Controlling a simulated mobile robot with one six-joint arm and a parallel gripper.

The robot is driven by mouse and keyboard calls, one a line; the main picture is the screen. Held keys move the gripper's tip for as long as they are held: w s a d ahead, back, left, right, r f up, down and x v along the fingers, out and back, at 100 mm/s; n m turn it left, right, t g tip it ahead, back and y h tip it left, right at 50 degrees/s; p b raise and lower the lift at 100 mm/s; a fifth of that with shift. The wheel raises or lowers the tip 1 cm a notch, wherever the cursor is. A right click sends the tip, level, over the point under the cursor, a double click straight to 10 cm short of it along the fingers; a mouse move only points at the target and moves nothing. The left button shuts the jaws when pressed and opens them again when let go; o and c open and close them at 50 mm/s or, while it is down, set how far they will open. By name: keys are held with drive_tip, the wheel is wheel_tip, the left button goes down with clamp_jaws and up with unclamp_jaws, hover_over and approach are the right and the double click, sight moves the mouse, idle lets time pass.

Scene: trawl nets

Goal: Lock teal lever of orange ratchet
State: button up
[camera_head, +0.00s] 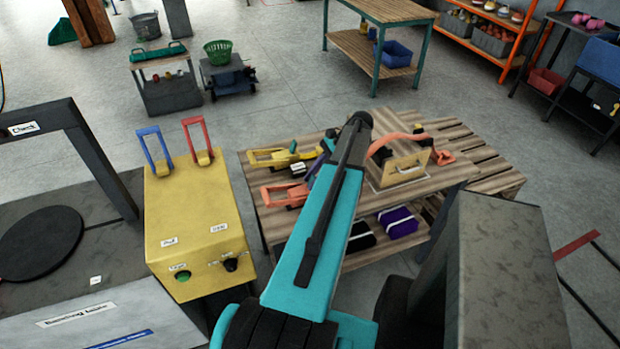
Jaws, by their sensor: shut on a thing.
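The orange ratchet (280,195) lies on the near left part of the wooden table, with its looped handle toward the left. Its right end runs in behind my teal arm. I cannot make out its teal lever. My arm reaches over the table and its elbow stands above the middle. My gripper is mostly or fully hidden behind the arm. A small dark part just above the orange ratchet may belong to it, but I cannot make out the fingers or what they hold.
On the table's right are a wooden block with a handle (403,170) and an orange curved piece (445,157). A yellow control box (192,230) stands left; a grey block (505,270) stands front right.

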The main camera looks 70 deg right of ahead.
drive_tip(key=shift+s+d+f+t+y, duration=0.1)
drive_tip(key=shift+s+f+t+y, duration=0.05)
drive_tip(key=shift+s+t+y, duration=0.2)
idle(0.3)
drive_tip(key=o, duration=1)
drive_tip(key=shift+o, duration=0.2)
drive_tip(key=shift+w, duration=0.1)
